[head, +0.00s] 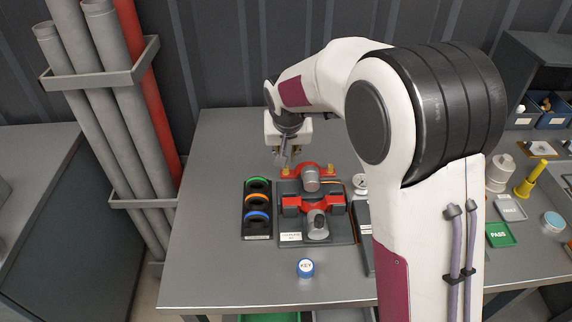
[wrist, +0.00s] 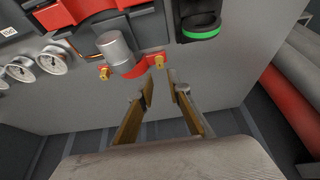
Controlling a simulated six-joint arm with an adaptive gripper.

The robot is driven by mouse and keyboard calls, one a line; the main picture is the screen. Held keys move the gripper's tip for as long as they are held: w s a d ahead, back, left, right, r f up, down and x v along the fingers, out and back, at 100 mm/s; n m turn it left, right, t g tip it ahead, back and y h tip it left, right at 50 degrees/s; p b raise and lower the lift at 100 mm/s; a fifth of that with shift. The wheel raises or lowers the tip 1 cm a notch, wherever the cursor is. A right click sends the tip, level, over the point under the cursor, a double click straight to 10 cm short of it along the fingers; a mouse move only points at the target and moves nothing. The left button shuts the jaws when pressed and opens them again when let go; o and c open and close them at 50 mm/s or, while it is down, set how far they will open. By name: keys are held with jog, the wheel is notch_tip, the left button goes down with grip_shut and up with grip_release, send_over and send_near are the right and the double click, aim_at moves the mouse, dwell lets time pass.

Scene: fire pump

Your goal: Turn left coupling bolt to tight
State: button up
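The red pump with its grey cylinder (head: 311,178) stands on a dark base on the table. A small brass bolt sits on each side of its red flange at the back. The left coupling bolt (head: 285,171) shows in the wrist view (wrist: 159,62) on the flange's right side, because that view is turned round. The other bolt (head: 331,171) also shows in the wrist view (wrist: 104,73). My gripper (head: 285,158) hangs just behind the left bolt. In the wrist view my gripper (wrist: 163,88) is open, with nothing between its fingers; the bolt appears beyond the fingertips.
A black rack (head: 246,211) with green, orange and blue rings stands left of the pump. Gauges (wrist: 53,60) stand on its other side. A blue-and-white KEY cap (head: 305,268) lies in front. Table (head: 215,275) is clear at front left; pipes (head: 118,130) stand beyond its left edge.

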aim_at(286, 168)
jog(key=shift+x, duration=3.45)
grip_shut()
